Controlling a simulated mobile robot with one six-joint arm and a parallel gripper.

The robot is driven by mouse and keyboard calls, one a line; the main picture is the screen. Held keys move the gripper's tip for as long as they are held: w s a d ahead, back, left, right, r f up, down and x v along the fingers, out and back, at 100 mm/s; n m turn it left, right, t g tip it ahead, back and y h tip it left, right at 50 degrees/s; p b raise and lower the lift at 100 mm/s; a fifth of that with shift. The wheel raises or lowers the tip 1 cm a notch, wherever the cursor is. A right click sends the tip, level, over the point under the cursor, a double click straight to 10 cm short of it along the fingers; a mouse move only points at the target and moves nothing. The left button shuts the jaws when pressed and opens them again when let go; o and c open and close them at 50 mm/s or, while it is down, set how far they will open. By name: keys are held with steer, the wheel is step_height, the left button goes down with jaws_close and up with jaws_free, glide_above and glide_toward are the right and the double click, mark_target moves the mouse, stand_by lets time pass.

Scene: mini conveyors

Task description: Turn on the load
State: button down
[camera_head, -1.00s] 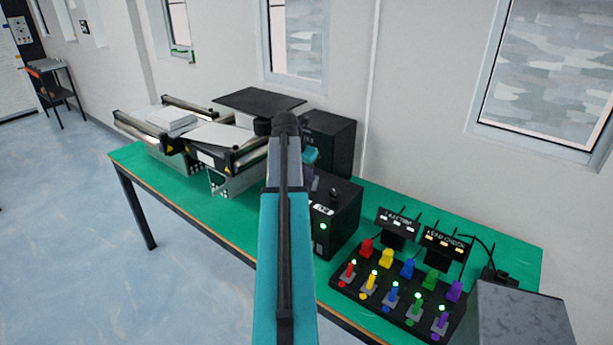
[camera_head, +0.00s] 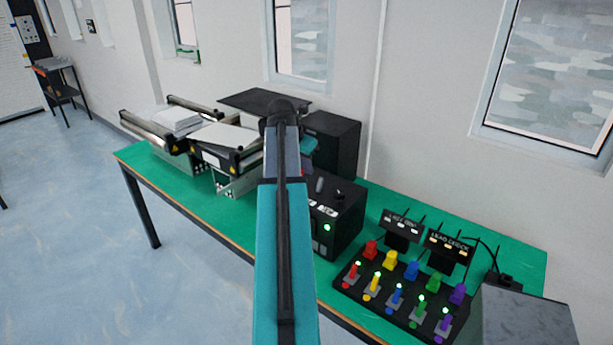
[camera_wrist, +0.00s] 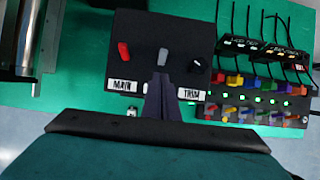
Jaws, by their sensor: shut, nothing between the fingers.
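A black control box (camera_head: 337,225) stands on the green table, mostly right of my arm. In the wrist view its top panel (camera_wrist: 188,28) carries a red lever (camera_wrist: 123,50) by a MAIN label (camera_wrist: 121,85), a grey lever (camera_wrist: 163,56) in the middle, and a round knob (camera_wrist: 196,63) by a TRIM label (camera_wrist: 190,94). My gripper (camera_wrist: 161,76) is shut and empty. Its fingertips appear just below the grey lever; I cannot tell whether they touch it. The fingers cover the middle label, so no load label is readable there.
A black panel (camera_head: 350,283) with several coloured levers and plugs stands at the right, before two small signs, one reading LOAD CHECK (camera_head: 449,243). Conveyors (camera_head: 222,157) stand at the left. A grey block (camera_head: 525,315) is at the right front. The wall closes off the back.

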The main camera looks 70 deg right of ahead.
step_height(320, 180, up, 6)
steer(key=b, duration=0.1)
steer(key=shift+d+b, duration=0.2)
steer(key=shift+b, duration=0.15)
stand_by(0.5)
